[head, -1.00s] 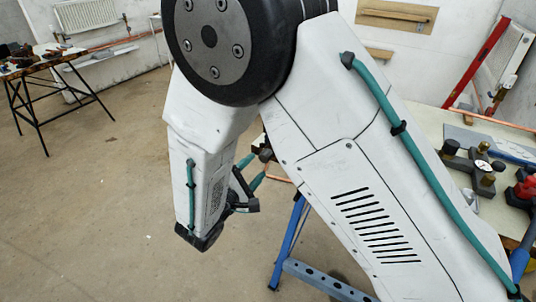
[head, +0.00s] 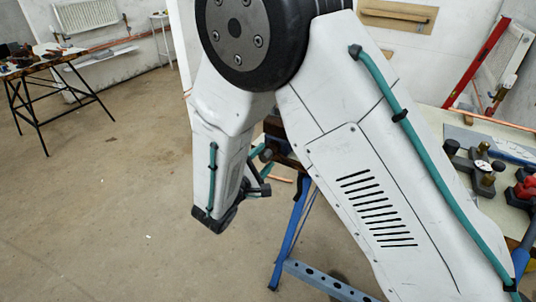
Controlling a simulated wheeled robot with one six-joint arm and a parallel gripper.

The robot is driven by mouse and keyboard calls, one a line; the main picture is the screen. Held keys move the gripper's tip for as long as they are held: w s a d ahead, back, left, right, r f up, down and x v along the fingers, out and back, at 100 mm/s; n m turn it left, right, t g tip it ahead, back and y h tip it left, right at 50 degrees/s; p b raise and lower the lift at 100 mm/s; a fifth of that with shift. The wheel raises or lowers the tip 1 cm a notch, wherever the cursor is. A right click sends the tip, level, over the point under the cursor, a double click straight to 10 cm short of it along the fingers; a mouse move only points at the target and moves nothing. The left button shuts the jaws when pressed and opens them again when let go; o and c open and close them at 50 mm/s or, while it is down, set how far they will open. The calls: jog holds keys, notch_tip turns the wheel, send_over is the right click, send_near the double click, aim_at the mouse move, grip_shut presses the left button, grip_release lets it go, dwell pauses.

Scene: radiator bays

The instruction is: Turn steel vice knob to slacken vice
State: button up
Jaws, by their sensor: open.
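The vice (head: 283,148) is a dark, brownish body on a blue-legged stand, partly hidden behind my arm's links. I cannot pick out its steel knob clearly. My gripper (head: 263,160) shows small beside my forearm, with two teal fingers apart and pointing up and right toward the vice. It is open, and I see nothing held in it. Its fingertips overlap the vice's left side in the picture; I cannot tell whether they touch it.
The blue stand (head: 292,230) has a perforated grey-blue rail (head: 325,283). A bench (head: 440,122) with black and red tools stands at right. A trestle table (head: 40,66) is at far left. The floor (head: 90,220) at left is clear.

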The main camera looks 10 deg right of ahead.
grip_shut()
jog(key=n, duration=0.6)
jog(key=shift+n, duration=0.3)
jog(key=n, duration=0.7)
jog(key=shift+n, duration=0.3)
jog(key=n, duration=0.4)
jog(key=shift+n, duration=0.3)
jog(key=n, duration=1.2)
